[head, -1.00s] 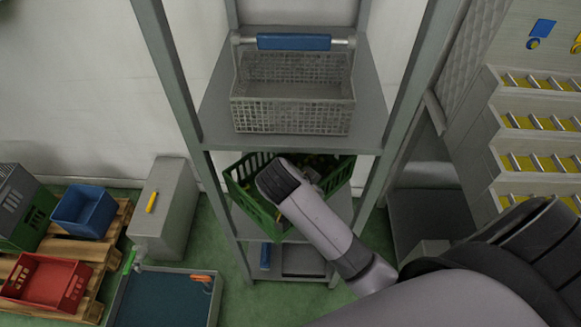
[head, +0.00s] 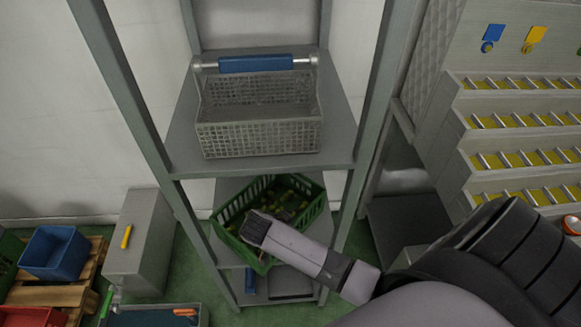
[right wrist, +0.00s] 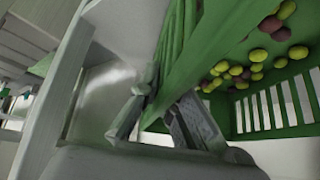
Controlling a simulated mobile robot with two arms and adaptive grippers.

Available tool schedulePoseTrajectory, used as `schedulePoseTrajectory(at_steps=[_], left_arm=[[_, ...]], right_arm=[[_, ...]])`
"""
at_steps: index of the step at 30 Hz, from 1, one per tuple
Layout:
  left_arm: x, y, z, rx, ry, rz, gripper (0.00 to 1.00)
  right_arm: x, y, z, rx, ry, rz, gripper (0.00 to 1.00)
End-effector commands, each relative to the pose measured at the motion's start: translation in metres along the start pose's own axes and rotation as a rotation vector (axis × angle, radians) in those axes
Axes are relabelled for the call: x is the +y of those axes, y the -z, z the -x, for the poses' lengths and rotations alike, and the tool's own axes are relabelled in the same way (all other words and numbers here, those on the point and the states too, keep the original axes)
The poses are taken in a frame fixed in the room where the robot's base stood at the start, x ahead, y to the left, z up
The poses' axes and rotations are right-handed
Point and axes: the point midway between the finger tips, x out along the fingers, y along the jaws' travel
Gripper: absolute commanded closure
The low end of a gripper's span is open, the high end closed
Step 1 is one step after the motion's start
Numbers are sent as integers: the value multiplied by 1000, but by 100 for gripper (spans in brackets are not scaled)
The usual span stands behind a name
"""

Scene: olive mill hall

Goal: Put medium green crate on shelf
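The green crate (head: 285,249) holds green and dark olives and is at the rack's middle shelf, below the top shelf. It stands turned, with one corner toward me, and its front reaches to about the shelf's front edge. I cannot tell whether its base rests fully on the shelf. My right gripper (right wrist: 165,95) is at the crate's near side; in the right wrist view its fingers are on both sides of the crate's green wall (right wrist: 182,45) and look closed on it. In the head view my right arm hides part of that side. My left gripper is not in view.
A grey wire basket (head: 260,137) with a blue handle stands on the top shelf (head: 185,150). Rack posts (head: 122,85) flank the crate. A grey box (head: 140,245), blue crate (head: 53,253) and pallet (head: 85,275) are at left. A stepped bin rack (head: 515,140) stands at right.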

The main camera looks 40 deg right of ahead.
Motion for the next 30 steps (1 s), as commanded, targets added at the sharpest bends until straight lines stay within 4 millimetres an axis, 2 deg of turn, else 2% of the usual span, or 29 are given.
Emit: schedulePoseTrajectory(at_steps=[5,12,15,26,27,30], left_arm=[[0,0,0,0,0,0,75],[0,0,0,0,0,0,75],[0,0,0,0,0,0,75],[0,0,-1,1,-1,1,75],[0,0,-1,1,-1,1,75],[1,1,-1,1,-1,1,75]], right_arm=[[-10,10,-4,4,4,-3,100],[-36,32,-19,5,3,-4,100],[-33,23,-26,2,2,1,100],[-33,20,-30,1,2,-1,100],[-31,19,-31,0,-1,2,94],[-31,20,-30,0,-1,2,87]])
